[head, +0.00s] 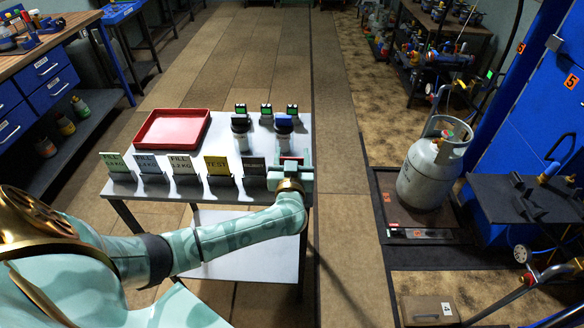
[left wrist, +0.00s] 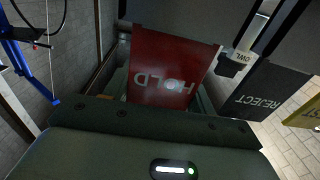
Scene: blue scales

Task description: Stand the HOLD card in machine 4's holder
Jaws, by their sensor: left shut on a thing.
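My left gripper (head: 291,172) is at the right front corner of the white table, at the right end of a row of cards. It is shut on the red HOLD card (left wrist: 165,70). In the left wrist view the card stands just beyond the gripper's dark body, its lettering upside down. In the head view only a small red strip of the HOLD card (head: 291,160) shows above the gripper. Its lower edge is hidden, so I cannot tell whether it still rests in a stand. I cannot make out machine 4's holder. My right gripper is not in view.
Beside the gripper stand the dark REJECT card (left wrist: 268,92), a yellow TEST card (head: 216,166) and several FILL cards (head: 181,163). A red tray (head: 172,129) lies behind them. A grey gas cylinder (head: 427,170) stands on a floor platform at the right, across open floor.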

